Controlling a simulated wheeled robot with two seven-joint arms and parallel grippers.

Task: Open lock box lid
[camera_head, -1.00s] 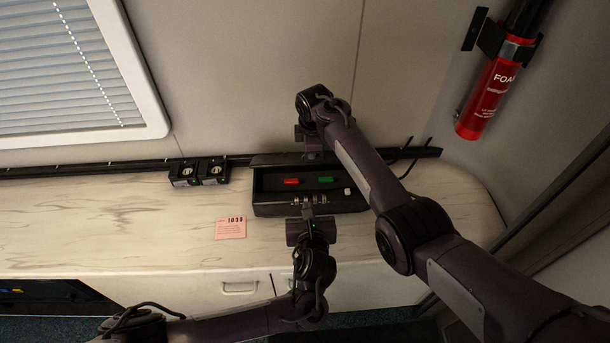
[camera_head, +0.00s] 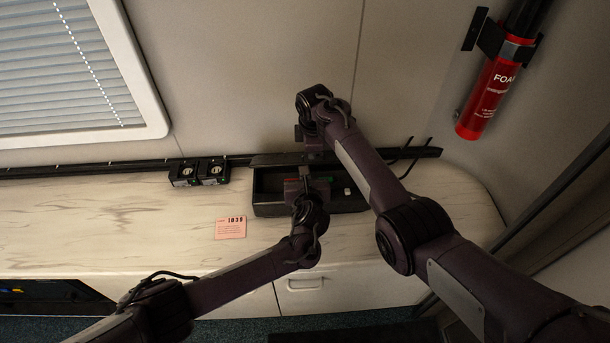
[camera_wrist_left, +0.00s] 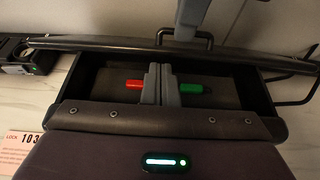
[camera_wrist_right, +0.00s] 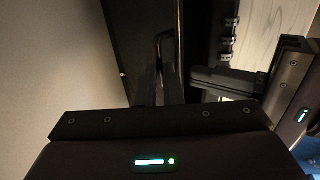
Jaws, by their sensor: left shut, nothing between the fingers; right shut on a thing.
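The black lock box (camera_head: 266,209) stands on the counter with its lid (camera_head: 268,160) raised at the back. My right gripper (camera_head: 314,154) reaches down from above at the lid and is shut on the lid's handle (camera_wrist_right: 160,48); the handle also shows in the left wrist view (camera_wrist_left: 185,32). My left gripper (camera_head: 304,174) is shut and empty over the open box. In the left wrist view, its fingers (camera_wrist_left: 160,84) lie between a red piece (camera_wrist_left: 134,84) and a green piece (camera_wrist_left: 196,88) in the box. Contact there cannot be told. Combination dials (camera_wrist_right: 228,42) show in the right wrist view.
A pink card (camera_head: 230,228) marked 1039 lies on the pale counter (camera_head: 110,220). A black rail (camera_head: 90,168) runs along the wall. A red extinguisher (camera_head: 488,95) hangs at the right. The counter's left part is clear.

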